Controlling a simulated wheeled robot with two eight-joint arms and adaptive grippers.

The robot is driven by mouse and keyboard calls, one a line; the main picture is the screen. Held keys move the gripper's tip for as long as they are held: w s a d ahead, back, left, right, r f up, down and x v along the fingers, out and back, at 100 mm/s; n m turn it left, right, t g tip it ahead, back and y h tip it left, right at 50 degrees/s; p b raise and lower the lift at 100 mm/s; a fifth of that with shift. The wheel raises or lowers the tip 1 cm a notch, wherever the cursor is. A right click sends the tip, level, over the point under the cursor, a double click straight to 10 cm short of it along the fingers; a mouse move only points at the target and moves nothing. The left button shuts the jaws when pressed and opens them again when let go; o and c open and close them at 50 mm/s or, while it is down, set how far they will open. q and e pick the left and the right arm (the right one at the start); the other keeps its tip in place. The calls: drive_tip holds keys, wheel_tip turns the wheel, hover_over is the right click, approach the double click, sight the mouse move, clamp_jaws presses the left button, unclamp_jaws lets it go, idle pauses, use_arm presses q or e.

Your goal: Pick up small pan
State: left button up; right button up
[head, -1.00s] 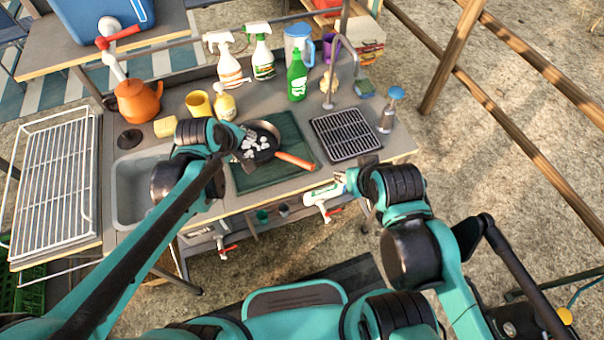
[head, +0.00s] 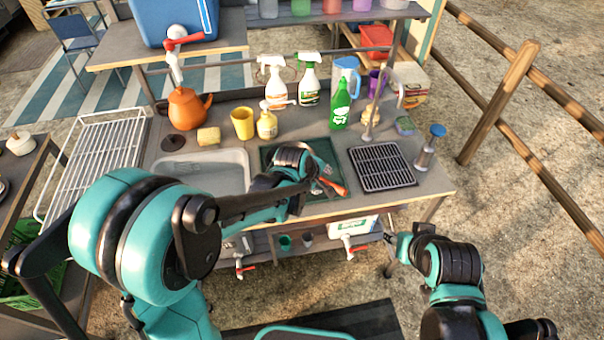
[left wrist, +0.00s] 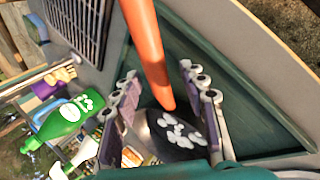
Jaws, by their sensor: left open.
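The small pan is dark with an orange handle (head: 333,186) and lies on the green mat (head: 325,152) on the counter. My left arm hides most of it in the head view. In the left wrist view the pan's dark bowl (left wrist: 182,138) holds several whitish pieces, and its orange handle (left wrist: 146,45) runs up between the fingers. My left gripper (left wrist: 158,76) is open, with one finger on each side of the handle; I cannot tell whether they touch it. My right gripper (head: 390,239) is in front of the counter, away from the pan; its jaws are too small to read.
A sink (head: 205,168) lies left of the mat and a black grate (head: 382,166) right of it. A green bottle (head: 340,105), spray bottles (head: 275,82), a yellow cup (head: 243,124) and an orange kettle (head: 187,108) stand behind.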

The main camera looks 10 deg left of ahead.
use_arm(q)
drive_tip(key=shift+s+r, duration=0.1)
drive_tip(key=shift+c, duration=0.3)
clamp_jaws()
drive_tip(key=shift+r, duration=0.15)
